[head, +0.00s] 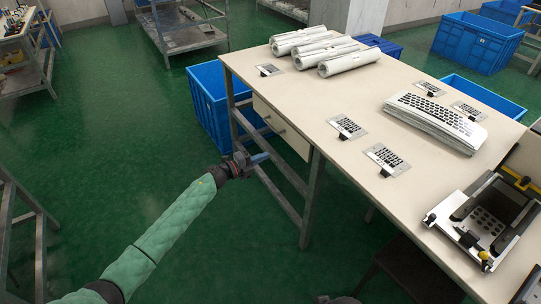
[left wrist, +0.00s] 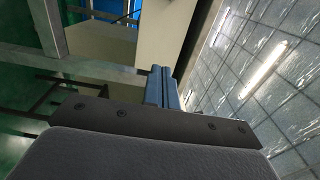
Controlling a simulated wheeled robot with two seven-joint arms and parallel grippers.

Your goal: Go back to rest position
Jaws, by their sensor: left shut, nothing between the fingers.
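My left gripper (head: 259,158) is shut and empty. It is beside the left side of the table (head: 300,105), below the tabletop's level in the picture, with green floor around it. In the left wrist view its blue fingers (left wrist: 162,88) are together, with the table's edge and legs behind them. My right gripper cannot be made out; only a small dark part shows at the bottom edge of the head view.
Rolled films (head: 347,60), several keypad films (head: 348,127) and a film stack (head: 436,118) lie on the table. A black fixture (head: 486,220) stands at its right end. A blue crate (head: 210,105) stands beside the table.

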